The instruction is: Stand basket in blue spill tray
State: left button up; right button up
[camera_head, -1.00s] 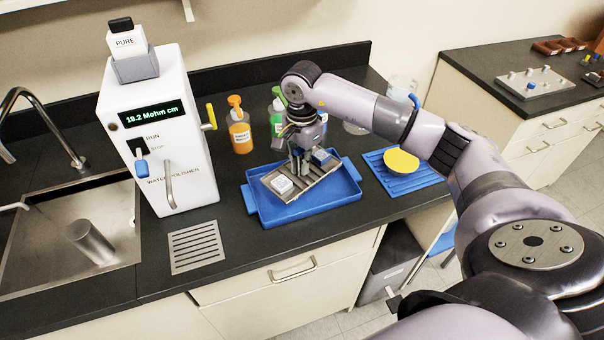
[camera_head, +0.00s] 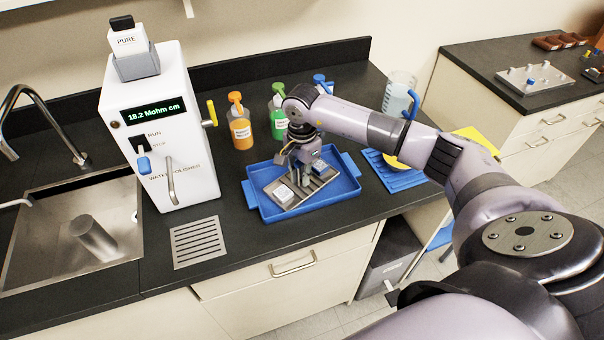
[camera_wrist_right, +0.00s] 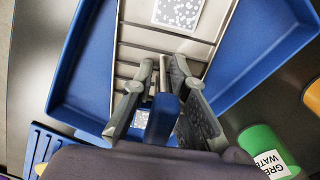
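The metal basket (camera_head: 322,188) lies in the blue spill tray (camera_head: 272,217), inside its rim, and looks about level; I cannot tell if it rests fully on the tray floor. White speckled blocks (camera_head: 284,192) sit in the basket. My right gripper (camera_head: 312,187) is over the middle of the basket. In the right wrist view its fingers (camera_wrist_right: 163,82) are on both sides of the basket's blue handle (camera_wrist_right: 162,122) and look shut on it, though the contact is partly hidden. My left gripper is not in view.
A white water polisher (camera_head: 185,180) and a sink stand left of the tray. Orange (camera_head: 241,130) and green-topped (camera_head: 278,115) bottles stand behind it. A blue ribbed mat (camera_head: 402,180) lies to the right, with a jug (camera_head: 398,95) behind. The counter before the tray is free.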

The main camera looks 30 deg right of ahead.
jog(key=shift+o, duration=1.1)
jog(key=shift+r, duration=0.5)
notch_tip(320, 180, up, 11)
jog(key=b, duration=0.3)
jog(key=shift+r+b, duration=0.15)
jog(key=shift+b, duration=0.15)
